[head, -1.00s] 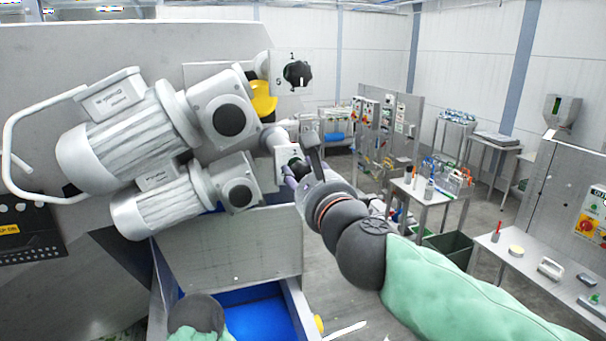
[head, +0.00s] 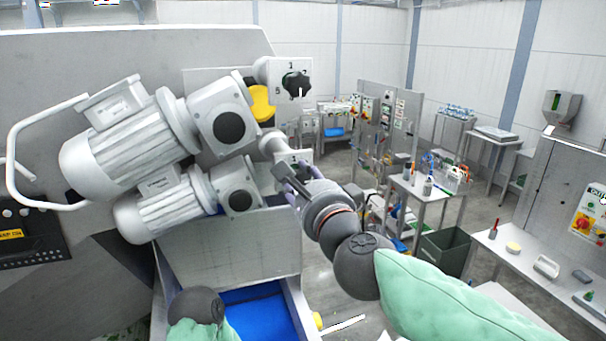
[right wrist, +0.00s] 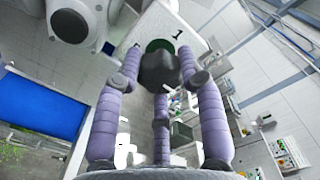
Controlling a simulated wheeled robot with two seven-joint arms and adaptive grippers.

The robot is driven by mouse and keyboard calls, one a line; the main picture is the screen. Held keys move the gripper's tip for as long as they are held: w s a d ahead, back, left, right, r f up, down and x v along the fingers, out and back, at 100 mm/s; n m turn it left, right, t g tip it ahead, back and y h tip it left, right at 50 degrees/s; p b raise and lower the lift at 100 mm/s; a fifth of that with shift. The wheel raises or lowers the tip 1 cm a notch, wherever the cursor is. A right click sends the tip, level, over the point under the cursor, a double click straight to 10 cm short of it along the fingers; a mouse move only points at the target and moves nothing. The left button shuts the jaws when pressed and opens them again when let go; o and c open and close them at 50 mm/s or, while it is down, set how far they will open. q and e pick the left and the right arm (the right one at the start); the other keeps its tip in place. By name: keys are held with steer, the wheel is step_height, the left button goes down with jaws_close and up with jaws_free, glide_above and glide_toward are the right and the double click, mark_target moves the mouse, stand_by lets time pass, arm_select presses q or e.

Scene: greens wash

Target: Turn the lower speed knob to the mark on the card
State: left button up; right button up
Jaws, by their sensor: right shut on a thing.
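The lower speed knob (right wrist: 160,70) is dark and sits in front of a green disc on a pale plate marked "1" (right wrist: 177,37) in the right wrist view. My right gripper (right wrist: 160,82) has its purple-grey fingers around this knob and is shut on it. In the head view my right gripper (head: 287,182) is at the lower plate (head: 299,157), and the hand hides the knob there. The knob's pointer direction cannot be made out. My left gripper is not in view; only part of my left arm shows at the bottom.
The upper black knob (head: 297,85) sits on a numbered plate just above. Two grey motors (head: 135,125) fill the left, beside a yellow part (head: 262,103). A blue-floored trough (head: 258,315) lies below. Tables with bottles (head: 428,188) stand farther right.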

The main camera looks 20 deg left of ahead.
steer(key=n+p, duration=0.2)
steer(key=n, duration=0.2)
steer(key=shift+r, duration=0.2)
steer(key=shift+f+n+p, duration=0.15)
steer(key=shift+n+p, duration=0.45)
steer(key=shift+n, duration=0.7)
steer(key=shift+f, duration=0.1)
steer(key=o, duration=1.2)
steer(key=shift+c, duration=0.2)
steer(key=shift+s+a, duration=0.1)
steer(key=shift+a, duration=0.05)
